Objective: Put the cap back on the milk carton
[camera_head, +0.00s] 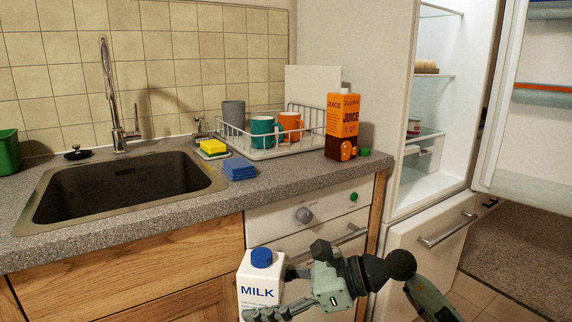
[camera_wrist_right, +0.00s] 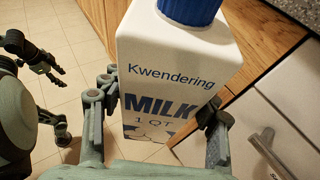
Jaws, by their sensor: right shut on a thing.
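The white milk carton (camera_head: 258,286) is upright in front of the counter, at the bottom of the head view. A blue cap (camera_head: 262,257) sits on its top; I cannot tell how tightly. My right gripper (camera_head: 268,313) is shut on the carton, with fingers on both sides. The right wrist view shows the carton (camera_wrist_right: 175,60) close up between the fingers (camera_wrist_right: 160,120), and the lower part of the cap (camera_wrist_right: 188,10). My left gripper (camera_wrist_right: 45,65) is at the left of the wrist view, apart from the carton; its jaw opening is unclear. It is outside the head view.
An orange juice carton (camera_head: 343,122) stands on the counter (camera_head: 290,180) with a green cap (camera_head: 364,152) beside it. A dish rack (camera_head: 262,153) holds mugs. The fridge (camera_head: 450,110) stands open at the right.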

